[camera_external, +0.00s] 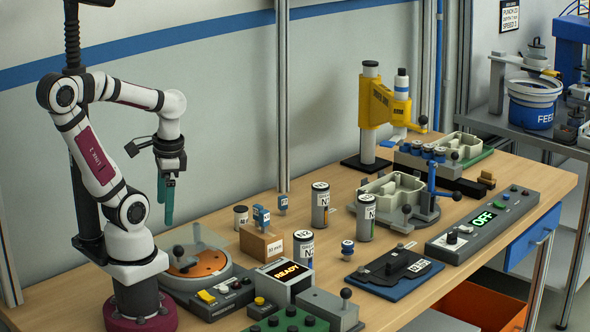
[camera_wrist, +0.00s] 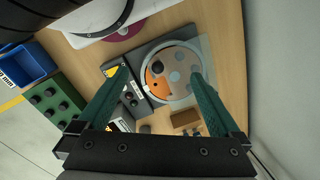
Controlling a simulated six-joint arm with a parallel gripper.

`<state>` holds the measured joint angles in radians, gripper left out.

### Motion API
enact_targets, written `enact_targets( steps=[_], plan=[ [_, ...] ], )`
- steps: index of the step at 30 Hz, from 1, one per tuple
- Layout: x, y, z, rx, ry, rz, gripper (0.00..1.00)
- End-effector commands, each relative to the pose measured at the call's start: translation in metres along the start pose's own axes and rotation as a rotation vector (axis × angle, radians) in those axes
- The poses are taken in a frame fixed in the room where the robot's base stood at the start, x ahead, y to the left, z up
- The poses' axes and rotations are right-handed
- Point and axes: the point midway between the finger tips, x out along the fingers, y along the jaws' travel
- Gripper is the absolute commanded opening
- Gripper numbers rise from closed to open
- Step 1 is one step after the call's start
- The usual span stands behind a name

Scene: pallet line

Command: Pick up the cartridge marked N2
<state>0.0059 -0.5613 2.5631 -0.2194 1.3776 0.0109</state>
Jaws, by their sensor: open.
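The cartridge marked N2 (camera_external: 303,250) is a grey cylinder with a white label, standing on the bench. Its lower part is hidden behind the box reading READY. Other labelled cylinders stand nearby: one at the back (camera_external: 320,205), one to the right (camera_external: 366,218) and a short one (camera_external: 241,217); I cannot read their full marks. My gripper (camera_external: 167,203) has green fingers pointing down, empty, high to the left of N2. In the wrist view my gripper (camera_wrist: 158,73) is open with fingers wide apart; I cannot make out N2 there.
Below my gripper is a round station with an orange plate (camera_external: 198,264). The READY box (camera_external: 283,279) and a brown block (camera_external: 261,243) with blue-topped pieces stand close to N2. A yellow press (camera_external: 378,101), grey fixtures and an OFF panel (camera_external: 483,225) are farther right.

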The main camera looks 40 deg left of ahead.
Motion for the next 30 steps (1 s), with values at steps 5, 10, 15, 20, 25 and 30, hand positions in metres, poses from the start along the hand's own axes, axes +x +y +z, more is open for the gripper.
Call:
enact_targets(
  steps=[5, 10, 15, 20, 25, 30],
  plan=[
    [0.0, 0.0, 0.0, 0.002, -0.001, 0.0, 0.95],
    [0.0, 0.0, 0.0, 0.005, -0.002, 0.001, 0.95],
    [-0.005, 0.007, -0.029, 0.161, -0.034, 0.214, 0.95],
    [0.0, -0.006, -0.12, 0.505, 0.228, 0.672, 0.95],
    [0.038, -0.063, -0.203, 0.742, 0.82, 0.807, 0.95],
    [0.069, -0.105, -0.234, 0.818, 1.172, 0.686, 0.95]
  ],
)
